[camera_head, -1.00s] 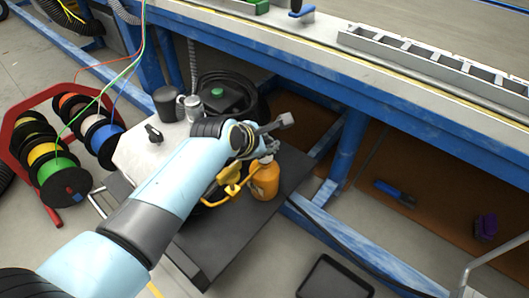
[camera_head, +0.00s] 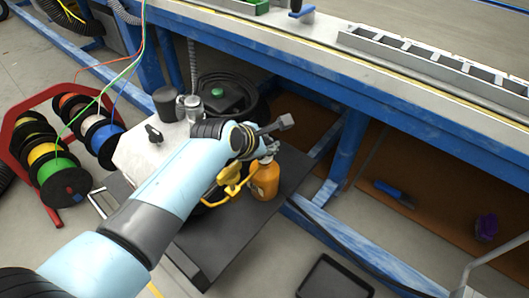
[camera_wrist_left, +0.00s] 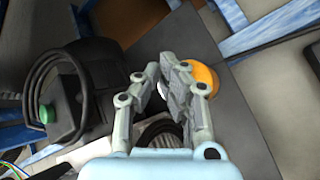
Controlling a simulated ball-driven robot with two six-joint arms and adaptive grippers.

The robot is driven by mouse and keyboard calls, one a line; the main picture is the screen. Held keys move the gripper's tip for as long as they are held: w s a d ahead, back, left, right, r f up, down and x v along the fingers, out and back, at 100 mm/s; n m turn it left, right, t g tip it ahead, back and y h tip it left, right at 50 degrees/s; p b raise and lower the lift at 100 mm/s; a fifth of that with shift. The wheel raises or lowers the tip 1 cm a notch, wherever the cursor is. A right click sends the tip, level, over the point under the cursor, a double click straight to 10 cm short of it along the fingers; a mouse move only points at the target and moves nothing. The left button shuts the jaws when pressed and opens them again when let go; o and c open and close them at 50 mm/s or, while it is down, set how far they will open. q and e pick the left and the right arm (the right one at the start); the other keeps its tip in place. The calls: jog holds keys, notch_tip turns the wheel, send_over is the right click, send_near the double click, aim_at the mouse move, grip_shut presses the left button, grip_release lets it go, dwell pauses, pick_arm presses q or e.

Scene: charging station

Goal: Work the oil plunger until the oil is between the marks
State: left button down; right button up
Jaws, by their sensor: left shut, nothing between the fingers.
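My left gripper (camera_head: 268,149) is at the upper end of my arm, over the cart's far side, just above and behind an orange bottle (camera_head: 265,181). In the left wrist view its fingers (camera_wrist_left: 172,78) are shut with nothing held. A pale machine box (camera_head: 138,150) stands on the cart, partly hidden by my arm. I cannot make out the oil plunger, the oil level or its marks. My right gripper is not in view.
The dark cart top (camera_head: 232,228) has bare room in front. Yellow tubing or handles (camera_head: 233,180) lie beside the bottle. A metal cylinder (camera_head: 190,107), a black cup (camera_head: 166,103) and a coiled black cable (camera_head: 235,92) are behind. A blue-framed bench (camera_head: 345,150) stands close beyond.

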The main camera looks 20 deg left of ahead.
pick_arm(q)
jog(key=shift+f, duration=0.3)
